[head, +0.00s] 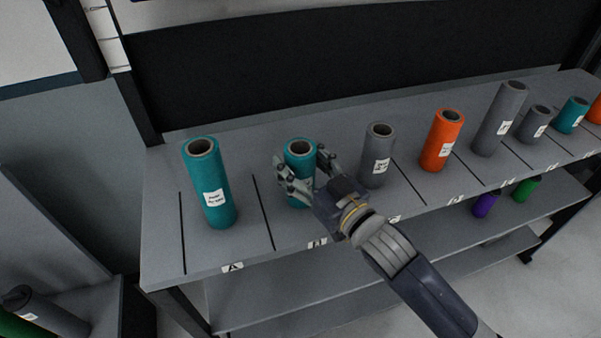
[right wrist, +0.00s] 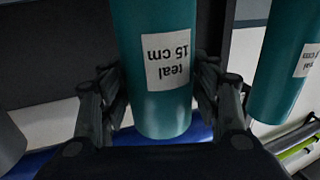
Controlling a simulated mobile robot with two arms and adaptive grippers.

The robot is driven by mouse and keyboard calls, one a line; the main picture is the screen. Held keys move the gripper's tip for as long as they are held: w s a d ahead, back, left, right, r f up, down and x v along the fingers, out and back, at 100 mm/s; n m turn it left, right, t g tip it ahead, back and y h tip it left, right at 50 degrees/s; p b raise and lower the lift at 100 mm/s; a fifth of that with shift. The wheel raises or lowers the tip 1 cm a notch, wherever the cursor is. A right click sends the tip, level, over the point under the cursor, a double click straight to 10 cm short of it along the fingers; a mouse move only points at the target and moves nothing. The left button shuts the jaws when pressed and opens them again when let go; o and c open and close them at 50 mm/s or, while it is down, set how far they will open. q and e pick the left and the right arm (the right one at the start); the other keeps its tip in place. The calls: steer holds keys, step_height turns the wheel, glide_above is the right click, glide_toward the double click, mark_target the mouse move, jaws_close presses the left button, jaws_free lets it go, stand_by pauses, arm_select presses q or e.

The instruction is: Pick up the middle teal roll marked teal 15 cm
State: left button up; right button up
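The teal roll marked teal 15 cm (head: 300,150) stands upright on the top shelf at slot B. In the right wrist view the teal 15 cm roll (right wrist: 155,105) fills the space between the fingers, its label upside down. My right gripper (head: 305,172) reaches in from the lower right, with one finger on each side of the roll. The fingers look open and close to the roll's sides; contact is not clear. They hide part of its lower half in the head view. My left gripper is not in view.
A taller teal roll (head: 208,185) stands left at slot A. To the right are a grey roll (head: 377,155), an orange roll (head: 442,140), a tall grey roll (head: 500,118) and others. A lower shelf (head: 400,258) holds purple and green rolls. A dark panel backs the shelf.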

steer(key=c, duration=0.6)
steer(key=shift+r, duration=0.2)
